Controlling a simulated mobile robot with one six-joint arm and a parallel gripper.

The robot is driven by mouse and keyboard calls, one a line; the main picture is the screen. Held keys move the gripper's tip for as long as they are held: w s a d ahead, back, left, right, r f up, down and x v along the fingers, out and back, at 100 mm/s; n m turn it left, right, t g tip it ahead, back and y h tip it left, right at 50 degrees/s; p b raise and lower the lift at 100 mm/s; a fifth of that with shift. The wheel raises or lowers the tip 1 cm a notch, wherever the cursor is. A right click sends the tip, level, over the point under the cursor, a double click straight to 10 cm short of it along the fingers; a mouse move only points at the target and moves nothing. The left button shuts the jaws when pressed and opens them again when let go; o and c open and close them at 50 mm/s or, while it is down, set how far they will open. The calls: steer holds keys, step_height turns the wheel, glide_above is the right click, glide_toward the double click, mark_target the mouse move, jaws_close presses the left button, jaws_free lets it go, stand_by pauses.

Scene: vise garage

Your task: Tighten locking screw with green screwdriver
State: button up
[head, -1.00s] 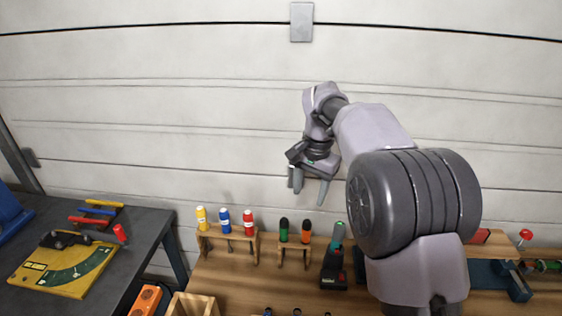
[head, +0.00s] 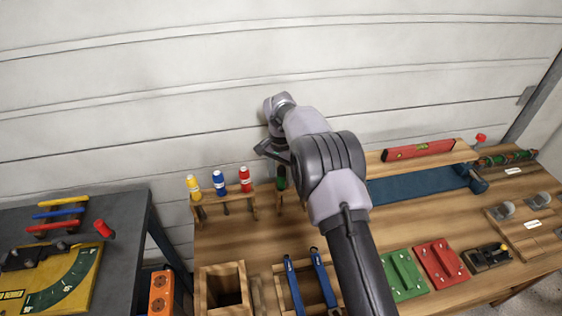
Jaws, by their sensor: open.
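The green screwdriver (head: 281,179) stands upright in a small wooden rack along the back of the bench, with its dark green handle up. My gripper (head: 273,154) is open and empty, just above and slightly left of that handle; I cannot tell whether they touch. My own arm hides the right part of this rack. I cannot make out which part is the locking screw.
A blue vise-like tool (head: 420,186) and a red level (head: 418,151) lie right. Green (head: 403,277) and red (head: 440,264) blocks sit front right. An open wooden box (head: 226,285) stands front left.

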mark_target(280, 182)
step_height(280, 182, down, 4)
steer(key=shift+a+r, duration=0.1)
